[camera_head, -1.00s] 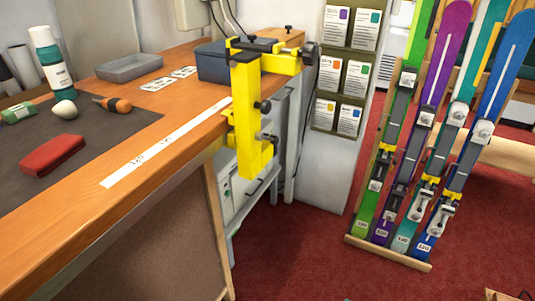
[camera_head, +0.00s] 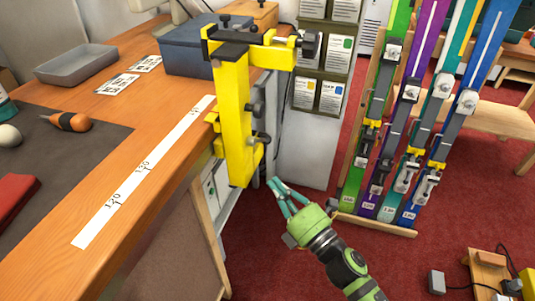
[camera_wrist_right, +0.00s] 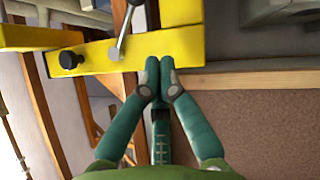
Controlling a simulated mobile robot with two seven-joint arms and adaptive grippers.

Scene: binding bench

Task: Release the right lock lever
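The yellow clamp (camera_head: 232,120) is mounted on the bench's right edge. A small dark lever (camera_head: 262,139) sits low on its outer side; in the right wrist view a metal lever (camera_wrist_right: 125,28) with a rounded end lies across the yellow body (camera_wrist_right: 100,58). My right gripper (camera_head: 280,184) is below and right of the clamp in the head view. In the right wrist view its teal fingertips (camera_wrist_right: 160,65) are together, with nothing seen between them. They are right of the lever and overlap the yellow body's lower edge; contact is unclear. My left gripper is not in view.
A black knob (camera_head: 254,108) sticks out above the lever. The wooden bench (camera_head: 150,205) bears a blue box (camera_head: 188,52), a grey tray (camera_head: 78,62) and a screwdriver (camera_head: 70,121). A ski rack (camera_head: 375,225) stands to the right. Open red floor lies between.

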